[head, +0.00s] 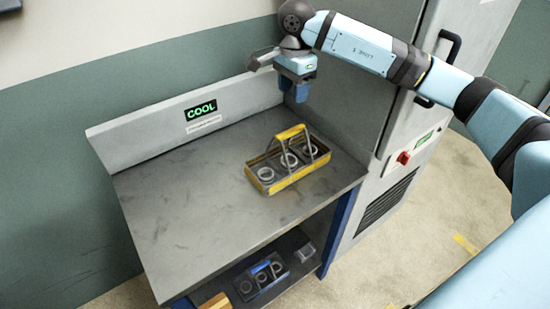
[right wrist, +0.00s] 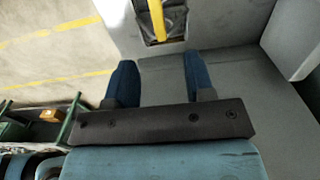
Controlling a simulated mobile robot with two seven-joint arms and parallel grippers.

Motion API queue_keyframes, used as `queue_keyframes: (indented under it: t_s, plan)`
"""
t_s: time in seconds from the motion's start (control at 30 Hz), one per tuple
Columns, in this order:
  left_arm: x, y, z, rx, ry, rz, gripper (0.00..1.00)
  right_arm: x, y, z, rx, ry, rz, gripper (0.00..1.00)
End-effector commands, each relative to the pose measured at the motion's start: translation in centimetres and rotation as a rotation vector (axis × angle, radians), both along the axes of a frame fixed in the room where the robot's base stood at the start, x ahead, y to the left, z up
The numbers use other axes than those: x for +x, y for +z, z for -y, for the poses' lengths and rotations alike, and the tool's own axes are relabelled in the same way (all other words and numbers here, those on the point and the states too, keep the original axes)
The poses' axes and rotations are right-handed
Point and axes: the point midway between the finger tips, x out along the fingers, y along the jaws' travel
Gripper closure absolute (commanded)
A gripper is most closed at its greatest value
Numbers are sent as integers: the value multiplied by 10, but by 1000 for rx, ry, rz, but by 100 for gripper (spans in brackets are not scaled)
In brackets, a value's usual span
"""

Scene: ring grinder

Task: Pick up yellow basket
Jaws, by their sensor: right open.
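The yellow basket (head: 287,159) stands upright on the grey table, toward its right end. It is a yellow-rimmed tray with an arched handle over the middle, and several metal rings lie in it. My right gripper (head: 300,92) is above the table's back right part, behind and above the basket, apart from it. In the right wrist view the gripper (right wrist: 152,85) shows two blue fingers spread apart with nothing between them. Part of the basket (right wrist: 161,22) shows beyond the fingers at the top of that view. My left gripper is not in view.
The grey table (head: 190,205) is bare left of the basket and has a raised back panel (head: 180,131) with a green COOL sign. A tall grey cabinet (head: 385,125) stands close on the right. A shelf below holds a dark tray with rings (head: 262,274).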

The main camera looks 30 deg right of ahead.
Motion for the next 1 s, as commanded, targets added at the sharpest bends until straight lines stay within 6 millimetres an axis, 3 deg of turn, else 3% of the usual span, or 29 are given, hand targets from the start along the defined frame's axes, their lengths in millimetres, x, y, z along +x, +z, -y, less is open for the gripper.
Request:
queue_keyframes:
  t_s: [0.4,0.77,1.0]
  plan:
    - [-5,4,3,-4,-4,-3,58,-1,-70,1,-4,-1,-3,51]
    - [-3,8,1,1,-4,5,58,-1,-96,-3,-3,0,-2,51]
    - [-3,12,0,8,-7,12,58,-2,-131,-6,-2,-1,-2,51]
